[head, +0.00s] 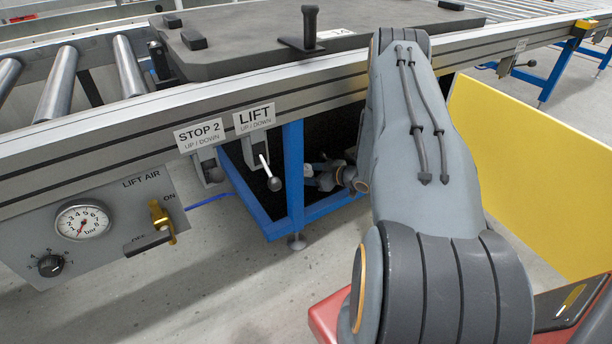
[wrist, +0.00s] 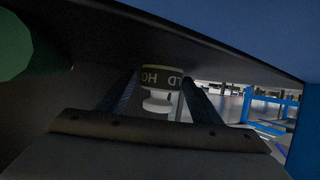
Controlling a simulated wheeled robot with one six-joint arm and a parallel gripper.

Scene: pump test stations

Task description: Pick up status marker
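In the wrist view, the status marker (wrist: 162,78) is a small white piece with a dark band around it. Light letters on the band read upside down and look like part of HOLD. A narrower white neck and flared end point down in the picture. My gripper (wrist: 162,85) has its two dark fingers on either side of the marker, very close to the band. Dim light hides whether they press on it. In the head view, my gripper (head: 318,176) is small and dark under the conveyor, behind the blue leg. I cannot make out the marker there.
The blue leg (head: 293,170) and frame stand beside my gripper. The LIFT lever (head: 272,182) hangs just left. The conveyor rail (head: 200,118) runs above my gripper. A yellow panel (head: 535,180) stands to the right. Open floor (head: 240,290) lies in front.

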